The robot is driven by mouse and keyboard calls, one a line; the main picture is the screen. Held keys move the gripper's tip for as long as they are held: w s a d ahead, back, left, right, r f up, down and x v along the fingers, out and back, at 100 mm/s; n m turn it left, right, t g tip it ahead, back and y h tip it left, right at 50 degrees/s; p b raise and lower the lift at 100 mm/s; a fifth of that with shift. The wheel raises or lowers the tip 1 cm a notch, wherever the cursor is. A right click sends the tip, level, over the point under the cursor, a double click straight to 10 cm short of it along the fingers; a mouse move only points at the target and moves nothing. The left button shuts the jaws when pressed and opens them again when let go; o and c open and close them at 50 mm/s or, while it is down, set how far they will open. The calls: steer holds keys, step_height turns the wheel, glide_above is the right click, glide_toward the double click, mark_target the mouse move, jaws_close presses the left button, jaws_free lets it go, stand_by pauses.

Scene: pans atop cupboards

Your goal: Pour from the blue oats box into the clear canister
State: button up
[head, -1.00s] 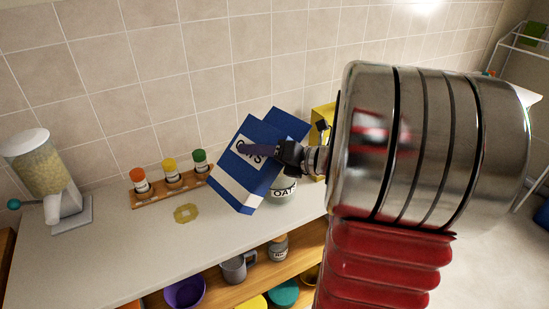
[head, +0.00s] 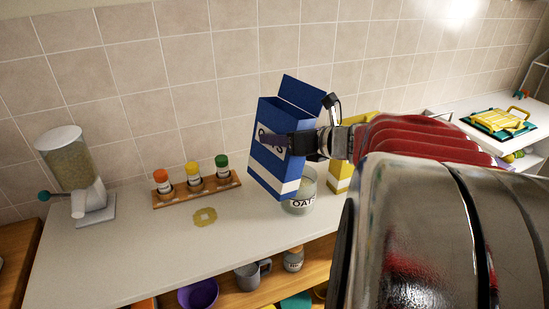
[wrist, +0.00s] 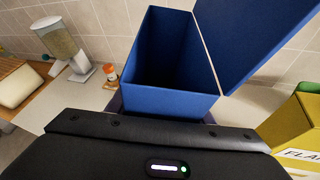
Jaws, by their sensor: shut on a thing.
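The blue oats box (head: 274,165) is held nearly upright, leaning slightly, with its lid flap open at the top. My gripper (head: 290,143) is shut on it from the right side. In the wrist view the box (wrist: 172,62) shows its open top and dark blue inner walls; no oats can be made out inside. The clear canister (head: 301,197), labelled OAT, stands on the counter below and just right of the box, partly hidden behind it. The box is above the counter; I cannot tell whether it touches the canister.
A yellow box (head: 343,172) stands right of the canister. Open shelves below hold a purple bowl (head: 199,293) and a mug. The counter's front left is clear.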

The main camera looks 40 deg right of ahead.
mark_target(279, 125)
steer(key=shift+a+r+n+h, duration=0.2)
steer(key=shift+r+n+h, duration=0.25)
steer(key=shift+n, duration=0.15)
steer(key=shift+r+n+h, duration=0.25)
steer(key=shift+r+n, duration=0.05)
steer(key=shift+r, duration=1.2)
